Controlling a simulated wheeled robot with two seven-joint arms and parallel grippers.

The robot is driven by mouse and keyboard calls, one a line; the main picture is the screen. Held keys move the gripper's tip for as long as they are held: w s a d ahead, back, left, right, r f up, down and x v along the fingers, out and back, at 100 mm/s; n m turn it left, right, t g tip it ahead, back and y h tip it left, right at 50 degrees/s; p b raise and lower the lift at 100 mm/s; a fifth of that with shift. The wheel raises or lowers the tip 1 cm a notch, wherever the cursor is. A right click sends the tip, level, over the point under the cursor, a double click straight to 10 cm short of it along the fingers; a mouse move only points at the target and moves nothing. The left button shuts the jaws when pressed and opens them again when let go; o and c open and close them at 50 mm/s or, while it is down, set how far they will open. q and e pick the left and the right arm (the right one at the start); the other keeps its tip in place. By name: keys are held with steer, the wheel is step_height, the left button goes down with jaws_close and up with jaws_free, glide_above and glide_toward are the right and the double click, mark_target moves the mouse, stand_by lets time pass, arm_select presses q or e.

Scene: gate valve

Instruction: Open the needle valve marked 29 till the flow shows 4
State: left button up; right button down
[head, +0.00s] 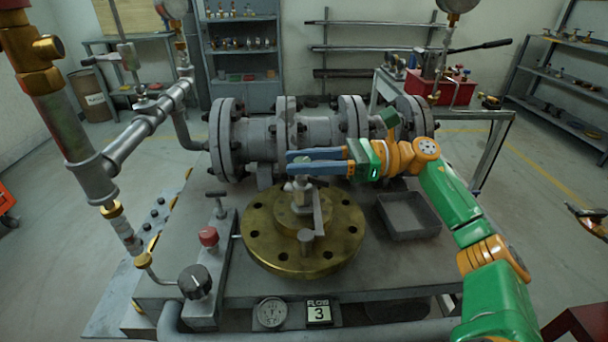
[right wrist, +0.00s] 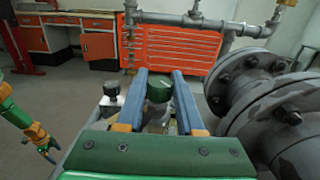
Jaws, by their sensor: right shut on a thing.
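My right gripper (head: 300,161) reaches in from the right over the brass flange (head: 262,245). Its blue fingers are shut on the green knob (right wrist: 159,88) on top of the upright valve stem (head: 302,191). In the right wrist view the knob, with a pale line on it, sits between the fingertips. No number 29 is legible. The flow display (head: 319,312) at the bench's front edge reads 3. My left gripper is outside the head view; part of my left arm with its gripper (right wrist: 45,152) hangs at the left of the right wrist view, too small to judge.
A black knob (head: 194,281) and a red knob (head: 208,236) stand on a block left of the flange. A round gauge (head: 271,313) is beside the display. A large flanged pipe (head: 250,142) lies behind. An empty grey tray (head: 407,216) sits right of the flange.

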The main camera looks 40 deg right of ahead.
steer(key=n+g+y, duration=0.1)
steer(key=n+g, duration=0.1)
steer(key=g, duration=0.1)
steer(key=shift+f+b, duration=0.15)
steer(key=shift+b, duration=0.15)
steer(key=shift+n+g+y, duration=0.3)
steer(key=shift+g, duration=0.1)
steer(key=shift+s+a+f+n+g+b, duration=0.1)
steer(key=shift+n+g+b, duration=0.3)
steer(key=shift+g, duration=0.4)
steer(key=c, duration=0.7)
jaws_free()
steer(key=shift+o, duration=0.9)
steer(key=shift+w, duration=0.2)
